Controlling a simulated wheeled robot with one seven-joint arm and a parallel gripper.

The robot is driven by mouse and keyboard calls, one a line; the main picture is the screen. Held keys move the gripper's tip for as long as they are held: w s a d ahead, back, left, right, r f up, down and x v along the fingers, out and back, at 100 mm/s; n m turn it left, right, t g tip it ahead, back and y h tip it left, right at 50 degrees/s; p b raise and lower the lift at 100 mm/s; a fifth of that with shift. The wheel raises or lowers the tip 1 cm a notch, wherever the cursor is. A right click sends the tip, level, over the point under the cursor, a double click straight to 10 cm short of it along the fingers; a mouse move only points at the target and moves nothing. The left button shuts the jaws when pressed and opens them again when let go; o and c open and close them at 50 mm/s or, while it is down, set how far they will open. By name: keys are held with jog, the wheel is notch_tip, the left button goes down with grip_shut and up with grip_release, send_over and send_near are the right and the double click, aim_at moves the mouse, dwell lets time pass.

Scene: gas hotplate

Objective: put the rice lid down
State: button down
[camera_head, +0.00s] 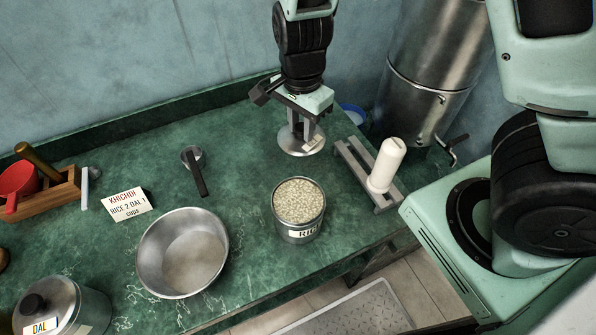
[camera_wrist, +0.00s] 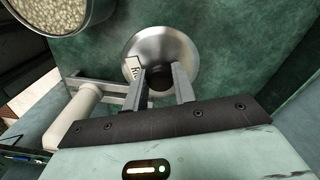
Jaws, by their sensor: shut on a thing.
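The rice lid (camera_head: 301,147) is a round metal lid with a dark knob and a small paper tag. My gripper (camera_head: 301,122) is shut on its knob. The wrist view also shows the lid (camera_wrist: 172,47) with the two fingers (camera_wrist: 163,83) on either side of the dark knob. The lid is over the green counter behind the rice canister; I cannot tell whether it touches the counter. The rice canister (camera_head: 299,228) stands uncovered, full of rice, with a label on its front. Its rim and rice also show at the top left of the wrist view (camera_wrist: 45,14).
A grey rack with a white cylinder (camera_head: 387,165) stands right of the canister, near a tall metal tank (camera_head: 437,70). A metal bowl (camera_head: 183,252), a measuring cup (camera_head: 192,158) and a recipe card (camera_head: 127,204) are to the left. Bare green counter (camera_head: 245,150) lies left of the lid.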

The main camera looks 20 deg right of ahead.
notch_tip(320, 180, down, 10)
jog(key=shift+r+b, duration=0.1)
jog(key=shift+b, duration=0.7)
jog(key=shift+f, duration=0.2)
jog(key=c, duration=1.1)
grip_release()
jog(key=shift+c, duration=0.2)
jog(key=shift+r, duration=0.1)
notch_tip(320, 180, up, 12)
jog(key=p, duration=0.2)
jog(key=shift+p, duration=0.3)
jog(key=shift+s+a+r, duration=0.1)
jog(key=shift+a, duration=0.05)
jog(key=s+a+r+n, duration=0.3)
jog(key=s+r+n, duration=0.2)
jog(key=s+n, duration=0.3)
jog(key=s+a+r+n, duration=0.3)
jog(key=s+r+n, duration=0.3)
jog(key=n, duration=0.7)
jog(key=s, duration=0.2)
jog(key=shift+s+y, duration=0.3)
jog(key=shift+s, duration=0.1)
